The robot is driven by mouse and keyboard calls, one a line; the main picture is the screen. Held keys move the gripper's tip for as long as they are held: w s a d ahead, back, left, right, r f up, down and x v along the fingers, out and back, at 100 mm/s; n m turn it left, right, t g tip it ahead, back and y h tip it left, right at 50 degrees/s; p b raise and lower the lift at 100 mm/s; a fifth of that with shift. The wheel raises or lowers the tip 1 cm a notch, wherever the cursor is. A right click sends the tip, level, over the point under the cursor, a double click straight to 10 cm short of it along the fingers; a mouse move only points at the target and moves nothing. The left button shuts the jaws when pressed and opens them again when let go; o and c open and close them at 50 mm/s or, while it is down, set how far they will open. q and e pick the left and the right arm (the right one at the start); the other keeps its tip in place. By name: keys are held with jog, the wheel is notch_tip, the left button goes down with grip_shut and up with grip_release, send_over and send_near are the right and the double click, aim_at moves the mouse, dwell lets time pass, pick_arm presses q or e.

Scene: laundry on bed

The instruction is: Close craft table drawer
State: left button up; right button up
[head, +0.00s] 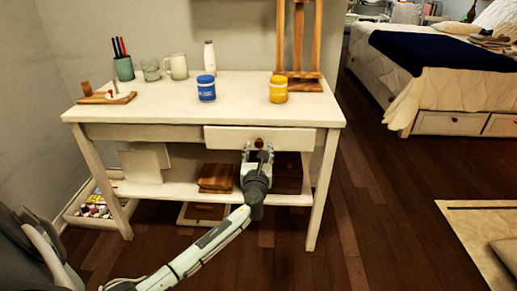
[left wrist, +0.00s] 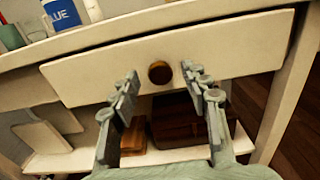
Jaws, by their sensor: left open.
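The white craft table (head: 150,92) stands against the wall. Its drawer (head: 230,138) is at the front right, under the tabletop, with a round brown knob (head: 259,142). The drawer front looks a little forward of the table's frame; how far is hard to tell. My left gripper (head: 258,153) is in front of the drawer, at the knob. In the left wrist view my left gripper (left wrist: 160,85) is open, its fingers apart below and to either side of the knob (left wrist: 160,73), with nothing between them. The drawer front (left wrist: 220,53) spans that view. My right gripper is not in view.
On the tabletop stand a blue paint jar (head: 206,88), a yellow jar (head: 278,89), mugs, a bottle and an easel (head: 298,45). The lower shelf (head: 160,189) holds wooden boxes and boards. A crate (head: 92,212) is at the left.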

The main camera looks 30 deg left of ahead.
pick_arm(q)
jog(key=shift+w+a, duration=0.3)
jog(key=shift+w, duration=0.15)
jog(key=shift+c, duration=0.2)
grip_shut()
